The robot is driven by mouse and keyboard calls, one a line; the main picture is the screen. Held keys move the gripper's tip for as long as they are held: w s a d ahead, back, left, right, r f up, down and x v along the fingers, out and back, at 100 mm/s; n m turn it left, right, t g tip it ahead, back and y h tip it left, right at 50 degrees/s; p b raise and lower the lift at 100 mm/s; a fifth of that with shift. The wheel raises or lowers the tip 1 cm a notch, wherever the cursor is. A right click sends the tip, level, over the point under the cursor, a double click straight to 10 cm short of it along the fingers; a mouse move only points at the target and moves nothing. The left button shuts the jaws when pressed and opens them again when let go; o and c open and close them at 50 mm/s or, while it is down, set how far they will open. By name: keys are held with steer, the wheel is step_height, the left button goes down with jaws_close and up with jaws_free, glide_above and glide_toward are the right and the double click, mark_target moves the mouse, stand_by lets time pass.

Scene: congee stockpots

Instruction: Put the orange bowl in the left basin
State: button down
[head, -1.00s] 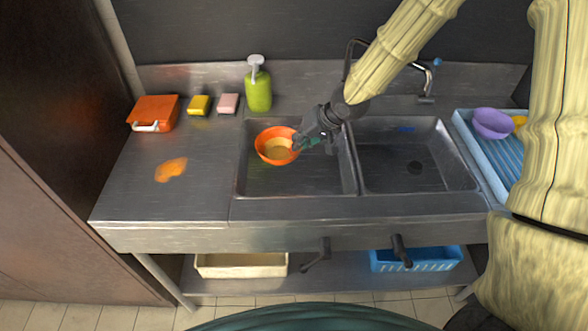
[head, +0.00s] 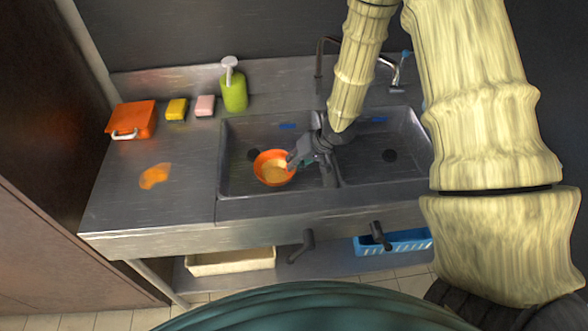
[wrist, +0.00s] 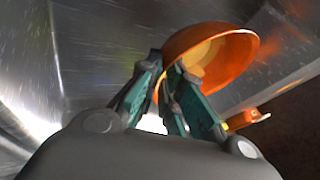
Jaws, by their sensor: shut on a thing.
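The orange bowl (head: 273,168) has a paler tan inside and sits within the outline of the left basin (head: 236,186) in the head view. My gripper (head: 297,162) reaches in from the right and is shut on the bowl's right rim. In the wrist view the bowl (wrist: 212,58) shows at the tips of my gripper (wrist: 170,75), with its rim between the fingers. Whether the bowl touches the basin floor cannot be told.
The right basin (head: 405,165) is empty, with a tap (head: 393,72) behind. A green soap bottle (head: 233,90), pink sponge (head: 204,105), yellow sponge (head: 176,109) and orange box (head: 131,119) stand along the back left. An orange stain (head: 155,176) marks the left counter.

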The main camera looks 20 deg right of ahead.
steer(key=shift+f+p, duration=0.4)
steer(key=shift+f, duration=1.7)
steer(key=c, duration=1.6)
jaws_free()
steer(key=shift+f, duration=0.15)
steer(key=b+v, duration=0.1)
steer(key=v, duration=1.1)
steer(key=shift+b, duration=0.4)
